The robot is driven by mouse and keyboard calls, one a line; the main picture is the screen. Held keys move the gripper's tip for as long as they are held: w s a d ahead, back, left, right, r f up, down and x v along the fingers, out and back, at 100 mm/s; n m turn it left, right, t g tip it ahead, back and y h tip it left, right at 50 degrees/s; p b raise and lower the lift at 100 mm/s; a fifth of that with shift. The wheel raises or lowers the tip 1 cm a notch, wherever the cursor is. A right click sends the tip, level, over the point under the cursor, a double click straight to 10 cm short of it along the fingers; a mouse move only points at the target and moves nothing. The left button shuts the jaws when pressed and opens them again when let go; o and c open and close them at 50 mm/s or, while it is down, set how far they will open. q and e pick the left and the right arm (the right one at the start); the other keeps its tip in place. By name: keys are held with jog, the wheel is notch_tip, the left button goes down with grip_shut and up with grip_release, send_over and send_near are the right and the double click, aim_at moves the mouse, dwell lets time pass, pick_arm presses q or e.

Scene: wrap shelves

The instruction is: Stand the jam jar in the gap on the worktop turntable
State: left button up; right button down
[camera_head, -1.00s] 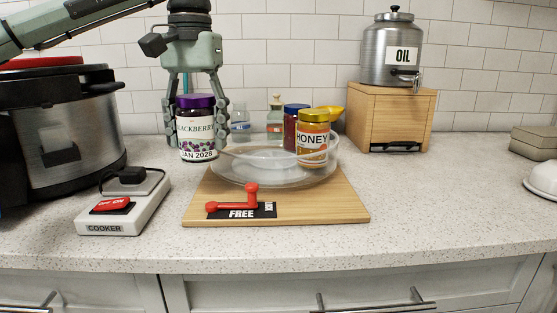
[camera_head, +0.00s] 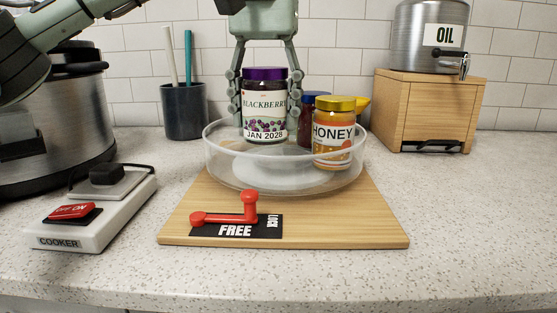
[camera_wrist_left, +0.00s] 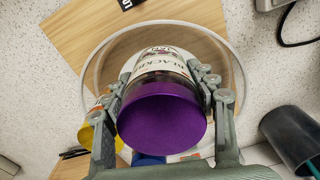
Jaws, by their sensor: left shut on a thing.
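The jam jar (camera_head: 265,108) has a purple lid and a blackberry label reading JAN 2028. My left gripper (camera_head: 264,95) is shut on it, a finger on each side, and holds it upright over the turntable (camera_head: 230,170). The turntable is a clear round tray with a raised rim. I cannot tell if the jar's base touches its floor. In the left wrist view the purple lid (camera_wrist_left: 162,118) sits between the fingers (camera_wrist_left: 162,98). A honey jar (camera_head: 333,135) stands on the tray's right side, with a blue-lidded jar (camera_head: 309,122) behind it. My right gripper is not in view.
The turntable sits on a wooden board (camera_head: 350,228) with a red lever (camera_head: 238,210) by the word FREE. A cooker switch (camera_head: 85,220) and a pot are left. A dark cup (camera_head: 184,112) stands behind. A wooden box (camera_head: 425,110) bears the oil drum (camera_head: 432,35) at right.

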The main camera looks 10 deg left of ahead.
aim_at(278, 145)
pick_arm(q)
jog(key=shift+s+d+f, duration=0.2)
jog(key=shift+d+f, duration=0.1)
jog(key=shift+d, duration=0.25)
jog(key=shift+s+d+f, duration=0.2)
jog(key=shift+d+f, duration=0.1)
jog(key=shift+d, duration=0.25)
jog(key=shift+f, duration=2)
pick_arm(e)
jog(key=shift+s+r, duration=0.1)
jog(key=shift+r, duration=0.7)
pick_arm(q)
jog(key=shift+f, duration=0.1)
jog(key=o, duration=1.6)
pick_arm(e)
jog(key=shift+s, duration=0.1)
pick_arm(q)
jog(key=shift+o, duration=0.2)
